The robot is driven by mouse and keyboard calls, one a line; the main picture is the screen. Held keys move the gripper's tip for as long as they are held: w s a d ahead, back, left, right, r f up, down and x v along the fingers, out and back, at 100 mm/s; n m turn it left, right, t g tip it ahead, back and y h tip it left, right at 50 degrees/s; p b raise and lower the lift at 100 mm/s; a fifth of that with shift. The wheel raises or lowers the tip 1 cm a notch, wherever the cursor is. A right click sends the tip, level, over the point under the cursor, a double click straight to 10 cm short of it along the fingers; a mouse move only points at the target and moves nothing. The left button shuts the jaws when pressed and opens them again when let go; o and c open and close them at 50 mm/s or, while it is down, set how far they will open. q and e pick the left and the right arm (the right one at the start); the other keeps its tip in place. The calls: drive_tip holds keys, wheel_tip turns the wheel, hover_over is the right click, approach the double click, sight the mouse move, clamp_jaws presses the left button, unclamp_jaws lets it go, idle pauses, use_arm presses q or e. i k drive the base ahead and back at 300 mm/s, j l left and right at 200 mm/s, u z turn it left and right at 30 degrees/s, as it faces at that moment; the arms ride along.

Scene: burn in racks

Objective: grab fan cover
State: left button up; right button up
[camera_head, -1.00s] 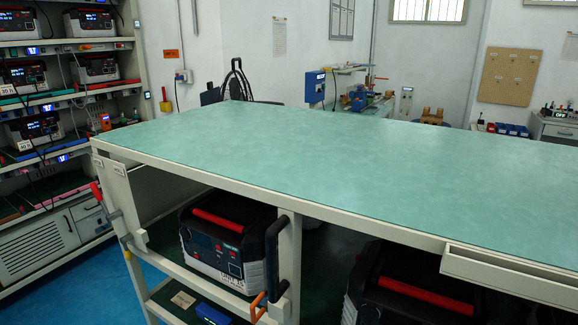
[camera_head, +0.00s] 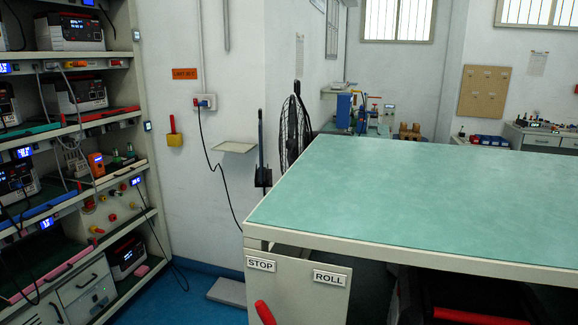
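A black round fan grille (camera_head: 293,130), which looks like the fan cover, stands upright behind the far left corner of the green-topped bench. The bench corner hides its lower part. A dark upright post or panel (camera_head: 262,150) stands just left of it, near the wall. Neither of my grippers shows in the head view.
The green-topped bench (camera_head: 400,200) fills the right, with STOP and ROLL labels on its end panel. A red handle (camera_head: 265,313) sticks out at its lower left. A rack of devices (camera_head: 70,145) stands left. Blue floor (camera_head: 190,300) lies open between them, with a grey slab (camera_head: 228,291) near the wall.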

sight(261, 179)
drive_tip(key=i+j, duration=0.3)
drive_tip(key=j, duration=0.15)
drive_tip(key=i+j, duration=0.3)
drive_tip(key=j, duration=0.2)
drive_tip(key=i+j+z, duration=0.1)
drive_tip(key=j, duration=0.25)
drive_tip(key=i+j+z, duration=0.1)
drive_tip(key=i+j, duration=0.4)
drive_tip(key=j, duration=0.25)
drive_tip(key=i+j+z, duration=0.15)
drive_tip(key=j, duration=0.25)
